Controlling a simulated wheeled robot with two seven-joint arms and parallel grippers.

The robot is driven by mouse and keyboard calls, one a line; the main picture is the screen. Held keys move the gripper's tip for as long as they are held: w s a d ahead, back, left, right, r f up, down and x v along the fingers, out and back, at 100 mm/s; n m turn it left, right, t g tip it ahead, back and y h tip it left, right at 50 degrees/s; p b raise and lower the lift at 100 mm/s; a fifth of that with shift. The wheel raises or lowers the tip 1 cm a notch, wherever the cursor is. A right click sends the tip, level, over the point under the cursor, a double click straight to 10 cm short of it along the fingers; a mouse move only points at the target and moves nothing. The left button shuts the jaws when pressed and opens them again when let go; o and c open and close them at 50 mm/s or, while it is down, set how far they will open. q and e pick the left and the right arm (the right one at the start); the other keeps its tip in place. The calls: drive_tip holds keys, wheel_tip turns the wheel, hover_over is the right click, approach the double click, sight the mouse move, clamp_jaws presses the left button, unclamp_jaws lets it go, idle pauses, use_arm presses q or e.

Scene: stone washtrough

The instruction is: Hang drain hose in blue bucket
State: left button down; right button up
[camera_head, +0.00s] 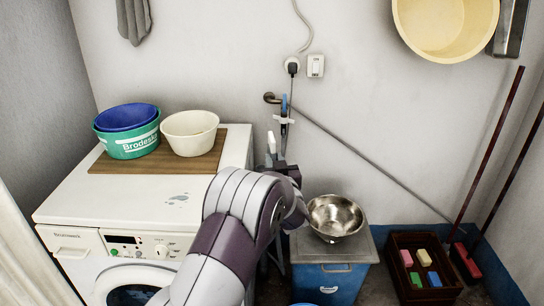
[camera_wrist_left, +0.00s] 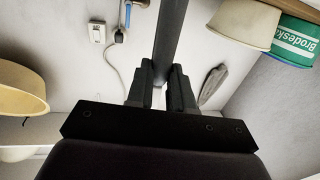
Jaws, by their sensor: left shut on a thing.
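My left gripper (camera_head: 284,168) is in front of the back wall, right of the washing machine, partly hidden by my own arm. In the left wrist view its two fingers (camera_wrist_left: 159,92) are shut on a dark grey tube, which I take to be the drain hose (camera_wrist_left: 172,38). A pale, hose-like end (camera_head: 271,142) shows just above the gripper in the head view; I cannot tell whether it is the same piece. A sliver of blue rim (camera_head: 304,304), possibly the blue bucket, shows at the bottom edge; the rest is out of view. My right gripper is not in view.
The washing machine (camera_head: 130,205) bears a green basin (camera_head: 128,146) with a blue one inside, and a cream bowl (camera_head: 190,133). A steel bowl (camera_head: 335,217) stands on a grey-topped blue box (camera_head: 335,282). A tap (camera_head: 271,97) is on the wall. A brown crate (camera_head: 402,283) stands right.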

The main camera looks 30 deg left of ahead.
use_arm(q)
drive_tip(key=w+d+p+v, duration=0.1)
drive_tip(key=p+v, duration=0.1)
drive_tip(key=v, duration=0.9)
drive_tip(key=s+d+f+m+t+h+b, duration=0.1)
drive_tip(key=s+d+f+m+h+b, duration=0.1)
drive_tip(key=s+f+m+h+b, duration=0.7)
drive_tip(key=s+d+f+m+t+h+b, duration=0.1)
drive_tip(key=s+f+m+t+h+b, duration=0.1)
drive_tip(key=s+f+h+b, duration=0.9)
wheel_tip(320, 180, down, 49)
drive_tip(key=w+y+b, duration=0.3)
drive_tip(key=b, duration=3)
drive_tip(key=shift+f+y, duration=0.2)
drive_tip(key=shift+y, duration=0.1)
idle(0.5)
